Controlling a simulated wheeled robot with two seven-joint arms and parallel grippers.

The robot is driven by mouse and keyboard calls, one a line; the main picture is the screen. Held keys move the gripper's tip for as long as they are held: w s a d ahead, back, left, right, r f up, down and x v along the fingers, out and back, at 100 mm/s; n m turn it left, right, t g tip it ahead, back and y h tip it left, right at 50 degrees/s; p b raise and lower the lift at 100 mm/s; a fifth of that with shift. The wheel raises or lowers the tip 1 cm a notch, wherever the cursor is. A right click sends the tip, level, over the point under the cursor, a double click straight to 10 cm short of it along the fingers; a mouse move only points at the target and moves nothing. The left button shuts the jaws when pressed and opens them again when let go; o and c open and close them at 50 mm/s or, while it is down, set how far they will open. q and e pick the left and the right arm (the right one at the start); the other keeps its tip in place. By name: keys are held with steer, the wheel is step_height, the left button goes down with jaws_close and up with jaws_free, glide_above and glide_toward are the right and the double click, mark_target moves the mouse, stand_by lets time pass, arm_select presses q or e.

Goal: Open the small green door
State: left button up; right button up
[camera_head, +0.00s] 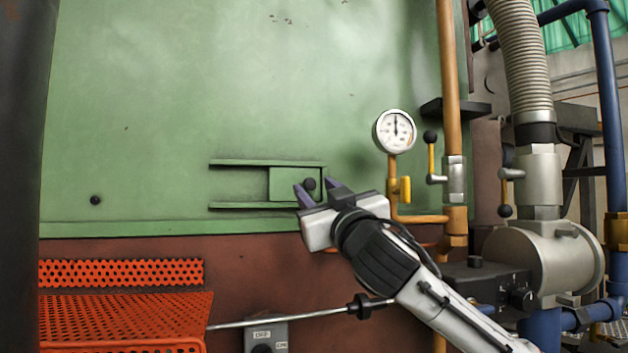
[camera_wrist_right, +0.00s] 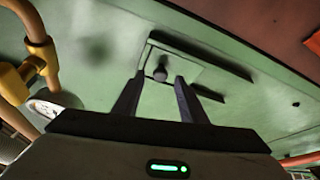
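The small green door (camera_head: 287,184) is a flat plate at the right end of two horizontal rails on the large green furnace wall. Its dark round knob (camera_head: 310,184) is near its right edge. The knob also shows in the right wrist view (camera_wrist_right: 160,74). My right gripper (camera_head: 317,190) is open in front of the door. In the wrist view its two dark fingers (camera_wrist_right: 158,82) stand either side of the knob, with gaps visible; whether the tips reach past it I cannot tell. My left gripper is not in view.
The rails (camera_head: 240,206) run on left of the door, with bare wall between them. A pressure gauge (camera_head: 395,131) and an orange pipe (camera_head: 450,80) with valves are close on the right. An orange perforated shelf (camera_head: 125,318) and a switch box (camera_head: 266,335) are below.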

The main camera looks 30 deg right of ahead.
steer(key=shift+w+r, duration=0.35)
steer(key=shift+w, duration=0.35)
steer(key=shift+f, duration=0.1)
jaws_close()
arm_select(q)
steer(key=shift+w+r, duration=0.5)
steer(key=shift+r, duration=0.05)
